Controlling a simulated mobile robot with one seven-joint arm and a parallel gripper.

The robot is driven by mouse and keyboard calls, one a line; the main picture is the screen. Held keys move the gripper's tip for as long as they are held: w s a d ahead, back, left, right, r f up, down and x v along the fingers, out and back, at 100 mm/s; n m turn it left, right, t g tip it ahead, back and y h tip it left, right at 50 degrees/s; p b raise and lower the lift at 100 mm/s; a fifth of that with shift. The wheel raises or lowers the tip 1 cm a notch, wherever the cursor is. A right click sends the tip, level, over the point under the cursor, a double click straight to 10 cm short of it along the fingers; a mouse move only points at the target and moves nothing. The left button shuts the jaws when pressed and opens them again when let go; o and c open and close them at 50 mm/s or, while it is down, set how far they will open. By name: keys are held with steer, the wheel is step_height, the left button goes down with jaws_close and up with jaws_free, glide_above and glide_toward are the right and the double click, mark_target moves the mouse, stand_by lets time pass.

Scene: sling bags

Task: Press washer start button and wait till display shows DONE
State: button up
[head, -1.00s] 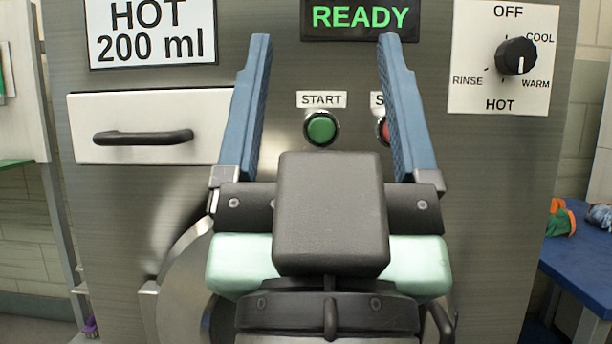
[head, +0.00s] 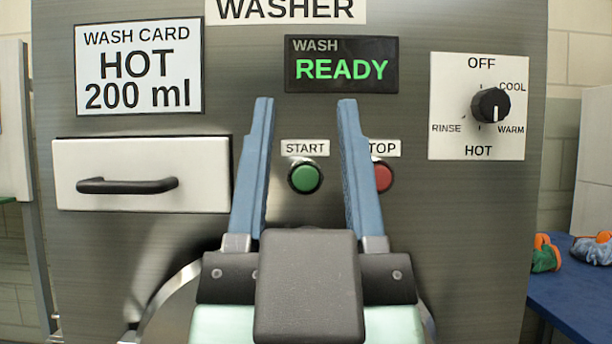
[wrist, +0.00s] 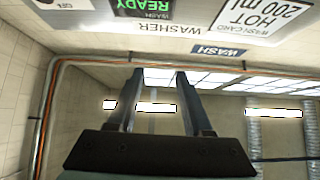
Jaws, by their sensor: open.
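The washer's green START button (head: 305,177) sits on the grey front panel, under its START label. The display (head: 341,67) above it reads WASH READY in green; it also shows upside down in the wrist view (wrist: 143,8). My gripper (head: 306,101) is open and empty, its blue fingers pointing up in front of the panel. In the head view the START button shows between the fingers; the distance to it is hard to tell. The wrist view also shows the two fingers (wrist: 158,72), apart, with nothing between them.
The red STOP button (head: 382,177) is right beside START, partly behind the right finger. A dial (head: 491,104) points downward near HOT and WARM. A shut drawer (head: 142,174) and a wash card (head: 138,67) reading HOT 200 ml are left. A blue table (head: 575,300) stands right.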

steer(key=shift+w+r+m+p, duration=0.35)
steer(key=shift+w+p, duration=0.1)
steer(key=shift+p, duration=0.3)
steer(key=shift+c, duration=1.2)
steer(key=w+m+g+p, duration=0.1)
steer(key=w+m+p, duration=0.1)
steer(key=p, duration=0.4)
steer(key=shift+w+m+g, duration=0.25)
steer(key=shift+w+g, duration=0.05)
steer(key=shift+g, duration=0.1)
jaws_close()
step_height(320, 180, down, 6)
steer(key=s+m+g+p, duration=0.2)
steer(key=m+g+p, duration=0.5)
steer(key=p, duration=2.1)
steer(key=m, duration=0.7)
steer(key=shift+s+m, duration=0.3)
steer(key=shift+s, duration=0.1)
steer(key=shift+r, duration=0.1)
